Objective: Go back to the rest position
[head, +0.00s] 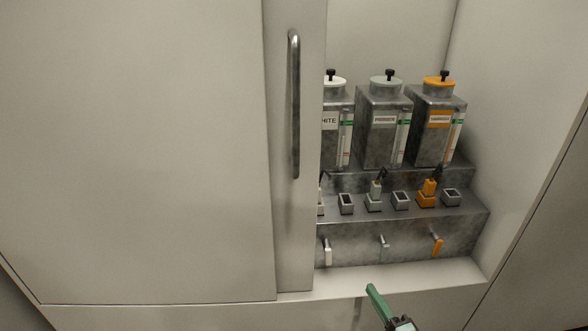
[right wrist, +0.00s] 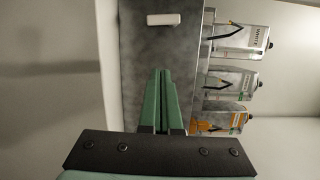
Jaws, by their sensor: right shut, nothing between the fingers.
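My right gripper (head: 372,290) shows at the bottom of the head view, with green fingers in front of the open right part of a cabinet. In the right wrist view its two green fingers (right wrist: 160,72) lie together, shut and empty. They point toward the grey metal stepped unit (right wrist: 150,45) and do not visibly hold anything. A white handle (right wrist: 163,19) lies beyond the fingertips in that view, apart from them. My left gripper is not in view.
A large sliding door (head: 140,150) with a metal handle (head: 294,105) covers the cabinet's left. Inside stand white, grey (head: 380,135) and orange-capped (head: 433,135) tanks, the white one partly hidden. Plugs, sockets and small levers, including an orange lever (head: 437,247), sit below them.

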